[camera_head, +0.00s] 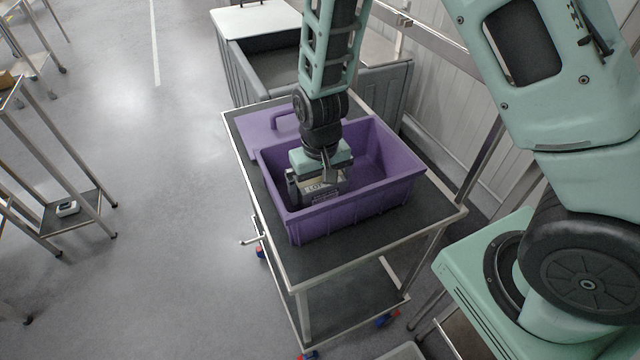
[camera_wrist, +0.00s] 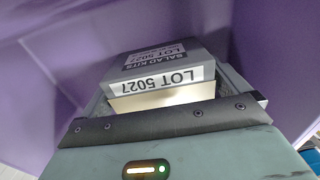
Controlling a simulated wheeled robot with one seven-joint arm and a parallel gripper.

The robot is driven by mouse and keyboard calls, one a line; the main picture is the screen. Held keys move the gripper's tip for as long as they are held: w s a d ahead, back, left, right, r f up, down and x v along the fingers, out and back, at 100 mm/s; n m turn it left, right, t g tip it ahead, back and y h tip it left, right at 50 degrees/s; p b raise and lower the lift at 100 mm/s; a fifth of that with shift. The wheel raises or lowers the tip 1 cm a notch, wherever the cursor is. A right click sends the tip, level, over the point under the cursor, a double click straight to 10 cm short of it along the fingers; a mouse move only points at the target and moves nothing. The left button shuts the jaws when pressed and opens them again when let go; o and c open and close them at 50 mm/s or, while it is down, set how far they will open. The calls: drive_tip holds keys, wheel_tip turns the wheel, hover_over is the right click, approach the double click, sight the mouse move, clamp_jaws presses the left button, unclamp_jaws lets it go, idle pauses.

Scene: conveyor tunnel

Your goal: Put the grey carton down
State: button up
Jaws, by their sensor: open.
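In the head view only a bit of the carton (camera_head: 322,187) shows below my gripper; the rest is hidden by the gripper and crate wall. My gripper (camera_head: 318,191) points down into the left part of the crate, with its open jaws around or just over the carton. I cannot tell if the carton's underside rests on the crate floor.
The crate stands on a metal cart with a dark top (camera_head: 305,262). A purple lid or panel with a handle (camera_head: 262,133) lies behind it. The right part of the crate looks empty.

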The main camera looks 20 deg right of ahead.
sight(320, 179)
wheel_tip(320, 179, up, 12)
drive_tip(key=shift+f+b, duration=0.1)
drive_tip(key=shift+b, duration=0.5)
drive_tip(key=s+a+r+n, duration=0.3)
drive_tip(key=s+n, duration=0.1)
drive_tip(key=s, duration=0.6)
drive_tip(key=s+a+r+n, duration=0.3)
drive_tip(key=s+r, duration=0.1)
drive_tip(key=s, duration=0.6)
drive_tip(key=shift+a+n+y, duration=0.15)
drive_tip(key=shift+n+y, duration=0.15)
drive_tip(key=shift+n, duration=0.1)
drive_tip(key=shift+f, duration=0.1)
